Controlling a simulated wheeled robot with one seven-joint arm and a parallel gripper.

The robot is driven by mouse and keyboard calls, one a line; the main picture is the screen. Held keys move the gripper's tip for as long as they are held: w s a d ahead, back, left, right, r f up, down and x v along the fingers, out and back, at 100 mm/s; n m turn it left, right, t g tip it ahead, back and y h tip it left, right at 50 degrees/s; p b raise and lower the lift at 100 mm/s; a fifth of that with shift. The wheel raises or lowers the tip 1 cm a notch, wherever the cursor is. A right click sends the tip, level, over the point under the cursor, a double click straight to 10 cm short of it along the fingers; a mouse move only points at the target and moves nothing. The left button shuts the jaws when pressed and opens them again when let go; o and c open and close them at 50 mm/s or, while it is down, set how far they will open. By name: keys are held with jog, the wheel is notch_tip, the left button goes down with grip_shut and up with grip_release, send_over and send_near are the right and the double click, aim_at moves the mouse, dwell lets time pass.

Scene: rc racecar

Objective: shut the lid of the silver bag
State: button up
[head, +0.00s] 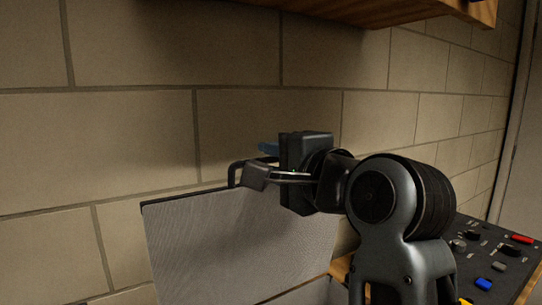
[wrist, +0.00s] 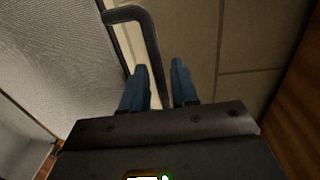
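The silver bag's lid (head: 235,245) stands raised, tilted near the wall, with its grey textured face and dark rim showing. Its face also fills the left of the wrist view (wrist: 55,60). A black loop handle (wrist: 150,35) sticks out from the lid's rim; part of it shows in the head view (head: 234,172). My gripper (head: 262,161) is at the lid's top edge. Its blue fingers are apart in the wrist view (wrist: 160,82), with one bar of the handle reaching between them. I cannot tell whether they touch it. Most of the bag's body is out of view.
A tan block wall (head: 130,140) stands close behind the lid. A wooden shelf (head: 400,10) hangs above. A dark control panel (head: 490,255) with coloured buttons lies at the right. Part of the bag's body (head: 310,293) shows at the bottom, beside my arm.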

jog(key=shift+w+a, duration=0.2)
jog(key=shift+w, duration=0.05)
grip_shut()
dwell(0.4)
